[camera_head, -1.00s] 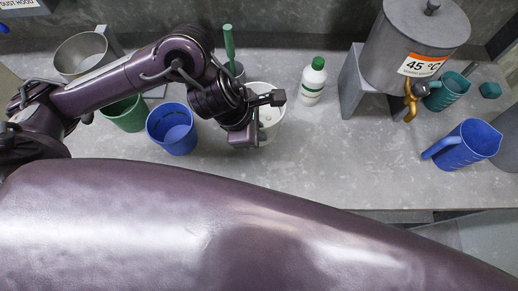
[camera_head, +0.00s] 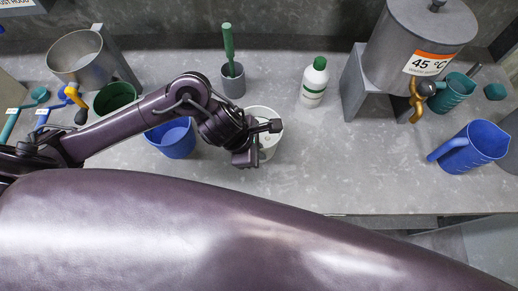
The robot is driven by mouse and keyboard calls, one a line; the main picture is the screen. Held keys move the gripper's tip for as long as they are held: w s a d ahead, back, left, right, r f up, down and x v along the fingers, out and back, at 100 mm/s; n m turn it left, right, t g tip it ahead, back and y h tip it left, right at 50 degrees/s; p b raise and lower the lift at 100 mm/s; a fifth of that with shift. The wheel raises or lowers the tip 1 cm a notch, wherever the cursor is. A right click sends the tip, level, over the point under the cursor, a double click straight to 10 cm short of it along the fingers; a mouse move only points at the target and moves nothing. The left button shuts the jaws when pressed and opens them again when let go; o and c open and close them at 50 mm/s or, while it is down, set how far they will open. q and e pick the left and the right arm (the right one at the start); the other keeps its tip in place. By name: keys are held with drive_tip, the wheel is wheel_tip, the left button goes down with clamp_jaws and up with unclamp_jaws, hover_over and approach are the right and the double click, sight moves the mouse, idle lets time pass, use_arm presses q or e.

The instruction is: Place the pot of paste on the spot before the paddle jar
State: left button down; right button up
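A white round pot (camera_head: 265,112), which looks like the pot of paste, stands on the grey bench, partly hidden behind my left gripper. The paddle jar (camera_head: 233,84) is a small grey jar with a green-handled paddle (camera_head: 228,42) upright in it, behind and left of the white pot. My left gripper (camera_head: 258,143) is over the near side of the white pot, its two dark fingers spread apart. I cannot tell whether the fingers touch the pot. The spot itself is not discernible. My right gripper is not in view.
A blue pail (camera_head: 176,141) and a green pail (camera_head: 115,95) stand left, partly behind my arm. A white bottle with green cap (camera_head: 314,82), a heated tank (camera_head: 413,40) and a blue jug (camera_head: 474,146) stand right. The bench front centre (camera_head: 340,160) is clear.

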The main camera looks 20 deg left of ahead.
use_arm(q)
drive_tip(key=c, duration=1.6)
unclamp_jaws()
drive_tip(key=p+v, duration=0.1)
drive_tip(key=v, duration=1.1)
drive_tip(key=shift+p, duration=0.3)
drive_tip(key=shift+s, duration=0.15)
